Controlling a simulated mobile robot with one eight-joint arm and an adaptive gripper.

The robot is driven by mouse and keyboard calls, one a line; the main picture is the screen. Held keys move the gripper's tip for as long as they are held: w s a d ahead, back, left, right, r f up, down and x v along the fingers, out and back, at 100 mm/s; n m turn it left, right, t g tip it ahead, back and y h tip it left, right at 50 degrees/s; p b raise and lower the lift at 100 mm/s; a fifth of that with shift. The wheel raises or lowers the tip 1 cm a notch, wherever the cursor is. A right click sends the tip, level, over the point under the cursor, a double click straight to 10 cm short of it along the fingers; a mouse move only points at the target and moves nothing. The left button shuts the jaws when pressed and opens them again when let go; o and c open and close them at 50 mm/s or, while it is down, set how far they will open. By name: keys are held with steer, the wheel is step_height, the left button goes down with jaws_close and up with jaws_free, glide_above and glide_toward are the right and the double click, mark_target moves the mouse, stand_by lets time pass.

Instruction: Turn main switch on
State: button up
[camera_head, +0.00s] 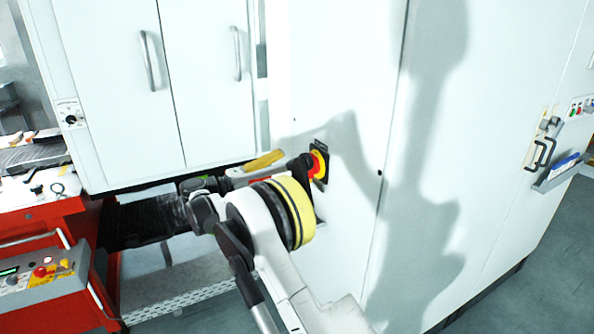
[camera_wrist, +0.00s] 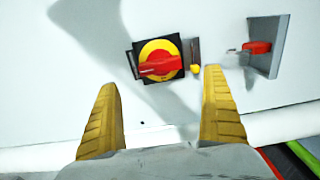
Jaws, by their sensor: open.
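The main switch (camera_wrist: 160,60) is a red rotary handle on a yellow disc with a black square plate. It is mounted on a white cabinet front, and its handle lies nearly level in the wrist view. In the head view the switch (camera_head: 319,165) is partly hidden by my arm. My gripper (camera_wrist: 160,84) is open and empty, its two yellow fingers pointing at the panel. The switch appears between and just beyond the fingertips, with no visible contact. In the head view a yellow finger (camera_head: 264,160) shows left of the switch.
A red handle on a grey plate (camera_wrist: 258,47) is right of the switch in the wrist view. White cabinet doors with handles (camera_head: 148,60) stand at left. A red cart (camera_head: 58,310) with a control box (camera_head: 44,274) is at lower left. Grey floor is open at lower right.

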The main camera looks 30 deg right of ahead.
steer(key=a, duration=0.2)
steer(key=shift+a, duration=0.35)
steer(key=shift+s, duration=0.1)
